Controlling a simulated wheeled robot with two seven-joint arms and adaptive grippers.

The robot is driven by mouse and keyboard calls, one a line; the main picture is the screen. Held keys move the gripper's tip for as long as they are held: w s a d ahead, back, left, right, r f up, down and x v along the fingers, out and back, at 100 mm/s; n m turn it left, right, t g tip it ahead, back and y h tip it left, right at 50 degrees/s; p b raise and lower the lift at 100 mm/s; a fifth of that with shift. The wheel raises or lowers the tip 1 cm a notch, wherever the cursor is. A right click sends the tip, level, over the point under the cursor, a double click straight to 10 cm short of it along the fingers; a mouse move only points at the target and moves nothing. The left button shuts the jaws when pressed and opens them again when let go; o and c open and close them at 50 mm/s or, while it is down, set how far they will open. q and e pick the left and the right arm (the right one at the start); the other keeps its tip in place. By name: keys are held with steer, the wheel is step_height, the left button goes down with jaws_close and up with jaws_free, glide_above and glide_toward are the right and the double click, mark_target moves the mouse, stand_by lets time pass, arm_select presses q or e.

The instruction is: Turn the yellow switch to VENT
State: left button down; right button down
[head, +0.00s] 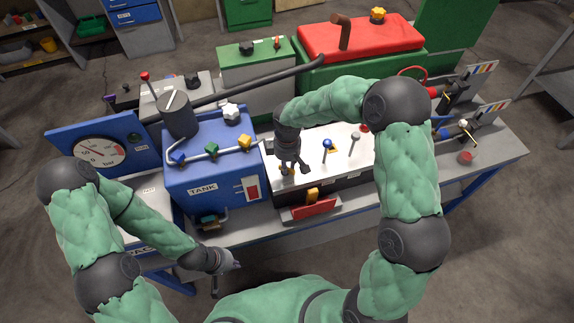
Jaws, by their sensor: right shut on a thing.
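My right gripper (288,168) reaches down onto the left end of the white-topped control panel (342,138). It is shut on a small yellow piece (285,171) between its fingertips, which looks like the yellow switch. The fingers hide most of it, and I cannot read its position or a VENT label. My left gripper (227,278) hangs in front of the bench, low and left of the panel. Its fingers look apart and empty.
A blue TANK box (206,178) with coloured knobs stands left of my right gripper. A blue-knobbed lever (327,146) and another lever (354,143) rise to its right. A dial gauge (98,151) stands far left.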

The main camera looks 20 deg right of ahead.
steer(key=m+b, duration=0.1)
steer(key=m, duration=0.4)
steer(key=shift+s+m, duration=0.15)
steer(key=shift+m, duration=0.15)
steer(key=shift+s+a+m+b, duration=0.15)
steer(key=shift+m+b, duration=0.6)
steer(key=shift+m, duration=1.35)
steer(key=c, duration=1.1)
jaws_free()
steer(key=shift+c, duration=0.2)
steer(key=shift+r, duration=0.1)
step_height(320, 180, up, 12)
steer(key=shift+f, duration=0.2)
